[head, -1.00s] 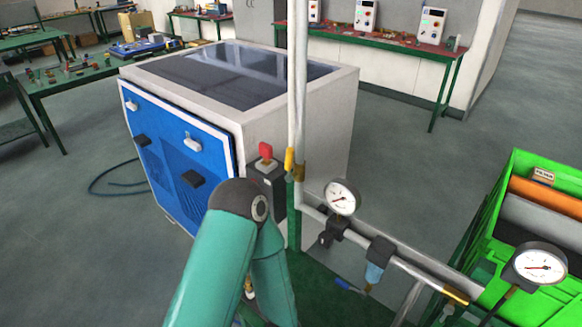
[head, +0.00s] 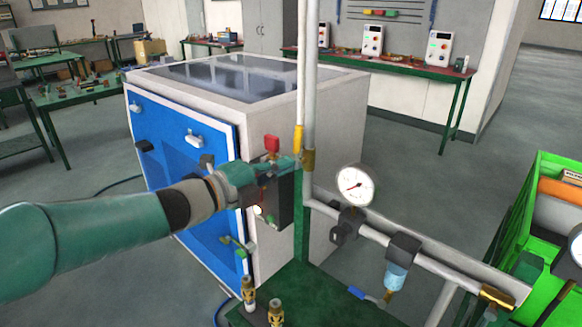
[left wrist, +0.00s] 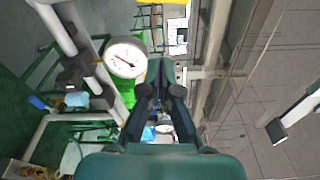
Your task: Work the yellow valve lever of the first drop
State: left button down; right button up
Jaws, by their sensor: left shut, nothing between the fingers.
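A yellow lever (head: 299,138) stands upright along the vertical pipe (head: 310,80), just above a brass fitting (head: 308,159). My left gripper (head: 290,164) is in front of the generator's corner, with its tip close to the pipe just below the yellow lever. I cannot tell whether it touches the lever or pipe. Its dark fingers, shown in the left wrist view (left wrist: 161,92), are shut with nothing between them. I cannot pick out the yellow lever in the wrist view. My right gripper is not in view.
The blue and grey generator cabinet (head: 330,110) stands behind my arm, with a red switch (head: 272,144). A pressure gauge (head: 355,186), a filter bowl (head: 397,275) and a blue lever (head: 357,293) sit along the lower pipe. A green crate (head: 535,225) is at right.

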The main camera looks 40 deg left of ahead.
aim_at(298, 147)
pick_arm(q)
jog(key=p+x, duration=0.2)
jog(key=x, duration=0.8)
jog(key=a+p, duration=0.1)
jog(key=a, duration=0.1)
jog(key=s+a, duration=0.1)
jog(key=a, duration=0.1)
jog(key=shift+r+p, duration=0.2)
jog(key=shift+p, duration=0.15)
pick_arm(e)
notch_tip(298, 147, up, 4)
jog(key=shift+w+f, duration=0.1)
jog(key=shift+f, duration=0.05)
pick_arm(q)
jog(key=shift+d, duration=0.1)
